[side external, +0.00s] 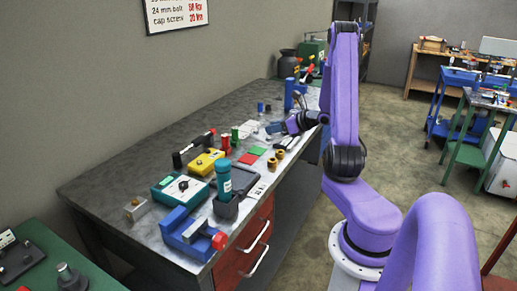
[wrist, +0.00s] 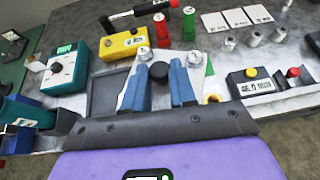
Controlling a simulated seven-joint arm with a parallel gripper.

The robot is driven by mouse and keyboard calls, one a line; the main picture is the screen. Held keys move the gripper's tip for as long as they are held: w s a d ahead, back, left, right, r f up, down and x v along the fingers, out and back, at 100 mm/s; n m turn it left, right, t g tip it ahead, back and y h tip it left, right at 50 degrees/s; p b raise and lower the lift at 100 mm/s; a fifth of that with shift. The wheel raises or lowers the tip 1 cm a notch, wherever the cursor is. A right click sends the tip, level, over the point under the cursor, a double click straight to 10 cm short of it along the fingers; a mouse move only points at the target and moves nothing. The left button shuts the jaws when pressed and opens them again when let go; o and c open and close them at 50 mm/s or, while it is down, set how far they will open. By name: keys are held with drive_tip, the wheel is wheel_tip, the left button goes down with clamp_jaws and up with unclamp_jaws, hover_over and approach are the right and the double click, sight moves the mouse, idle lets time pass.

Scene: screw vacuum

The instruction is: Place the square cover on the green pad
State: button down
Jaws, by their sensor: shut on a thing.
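My gripper (wrist: 159,72) points down over the bench with its two blue fingers shut on the black knob of the square cover. The cover (wrist: 128,92) is a pale grey plate, seen around and under the fingers in the wrist view. The green pad (side external: 253,150) lies on the bench to the left of and nearer than my gripper (side external: 276,128) in the side external view. In the wrist view, a green corner (wrist: 209,69) shows just right of the cover; the rest is hidden. I cannot tell the cover's height above the bench.
A dark tray (wrist: 103,98) lies left of the cover. A yellow box (wrist: 123,45), a teal box (wrist: 66,72) and red and green cylinders (wrist: 189,20) stand around. A grey box with a yellow button (wrist: 251,84) is to the right.

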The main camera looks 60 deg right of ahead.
drive_tip(key=w+d+f, duration=0.2)
drive_tip(key=w+f, duration=0.1)
drive_tip(key=w+d+f, duration=0.6)
drive_tip(key=shift+w+d, duration=0.25)
drive_tip(key=shift+w, duration=0.1)
drive_tip(key=shift+w+d+f, duration=0.1)
drive_tip(key=shift+w+f, duration=0.05)
drive_tip(key=shift+f, duration=1.65)
drive_tip(key=shift+f, duration=0.15)
drive_tip(key=c, duration=0.9)
unclamp_jaws()
